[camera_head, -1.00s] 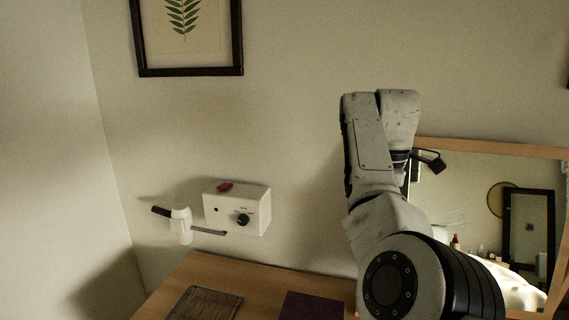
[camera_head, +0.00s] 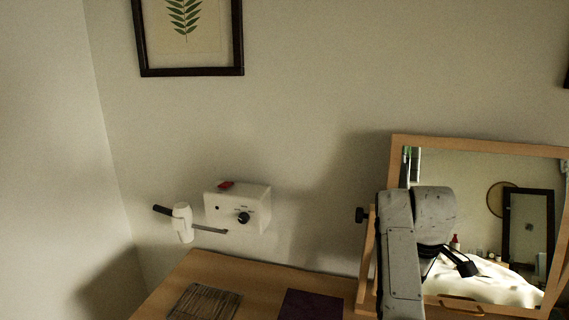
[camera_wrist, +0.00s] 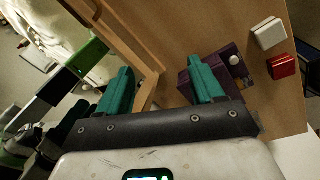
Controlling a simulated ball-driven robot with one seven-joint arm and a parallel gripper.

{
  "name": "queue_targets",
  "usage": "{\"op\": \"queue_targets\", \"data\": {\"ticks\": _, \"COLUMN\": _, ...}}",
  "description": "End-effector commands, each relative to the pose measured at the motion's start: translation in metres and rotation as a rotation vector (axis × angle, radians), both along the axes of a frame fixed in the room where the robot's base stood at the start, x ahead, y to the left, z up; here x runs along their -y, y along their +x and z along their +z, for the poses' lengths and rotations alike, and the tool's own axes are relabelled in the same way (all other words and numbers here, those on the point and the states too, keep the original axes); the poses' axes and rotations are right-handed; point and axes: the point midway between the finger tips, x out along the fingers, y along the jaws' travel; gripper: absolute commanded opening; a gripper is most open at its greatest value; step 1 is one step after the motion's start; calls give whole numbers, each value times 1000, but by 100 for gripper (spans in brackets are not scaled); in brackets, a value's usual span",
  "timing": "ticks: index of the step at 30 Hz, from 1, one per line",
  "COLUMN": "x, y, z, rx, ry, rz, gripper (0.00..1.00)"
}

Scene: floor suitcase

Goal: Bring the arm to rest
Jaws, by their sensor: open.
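My arm is folded in front of the mirror in the head view. My gripper (camera_wrist: 163,80) shows two teal fingers spread apart with nothing held between them in the wrist view. In the head view, the dark end of my arm (camera_head: 459,264) hangs before the lower part of the mirror. It is too small there to make out the fingers. A wooden surface and part of the wooden frame lie beyond the fingers in the wrist view.
A wood-framed mirror (camera_head: 398,150) stands on the wooden table (camera_head: 258,279). A purple item (camera_head: 311,304) and a slatted brown item (camera_head: 205,302) lie on the table.

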Motion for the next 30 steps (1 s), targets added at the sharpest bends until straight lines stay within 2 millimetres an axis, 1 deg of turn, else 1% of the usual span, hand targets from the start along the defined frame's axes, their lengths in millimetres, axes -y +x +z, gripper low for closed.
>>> {"op": "queue_targets", "data": {"ticks": 1, "x": 10, "y": -13, "z": -21, "rx": 14, "ry": -13, "rz": -52, "gripper": 67}}
{"op": "queue_targets", "data": {"ticks": 5, "x": 26, "y": -42, "z": -59, "rx": 75, "ry": -29, "rz": -175, "gripper": 67}}
{"op": "queue_targets", "data": {"ticks": 6, "x": 30, "y": -52, "z": -69, "rx": 95, "ry": -31, "rz": -208, "gripper": 67}}
{"op": "queue_targets", "data": {"ticks": 11, "x": 38, "y": -96, "z": -106, "rx": 170, "ry": -25, "rz": -330, "gripper": 67}}
{"op": "queue_targets", "data": {"ticks": 15, "x": 37, "y": -139, "z": -131, "rx": 233, "ry": 2, "rz": -422, "gripper": 67}}
{"op": "queue_targets", "data": {"ticks": 17, "x": 33, "y": -159, "z": -140, "rx": 256, "ry": 22, "rz": -458, "gripper": 67}}
{"op": "queue_targets", "data": {"ticks": 18, "x": 30, "y": -173, "z": -144, "rx": 271, "ry": 37, "rz": -481, "gripper": 67}}
{"op": "queue_targets", "data": {"ticks": 20, "x": 25, "y": -193, "z": -150, "rx": 292, "ry": 62, "rz": -515, "gripper": 67}}
{"op": "queue_targets", "data": {"ticks": 21, "x": 21, "y": -208, "z": -154, "rx": 303, "ry": 83, "rz": -539, "gripper": 67}}
{"op": "queue_targets", "data": {"ticks": 24, "x": 9, "y": -240, "z": -158, "rx": 328, "ry": 136, "rz": -591, "gripper": 67}}
{"op": "queue_targets", "data": {"ticks": 27, "x": -2, "y": -268, "z": -158, "rx": 343, "ry": 187, "rz": -636, "gripper": 67}}
{"op": "queue_targets", "data": {"ticks": 30, "x": -14, "y": -291, "z": -156, "rx": 352, "ry": 237, "rz": -675, "gripper": 67}}
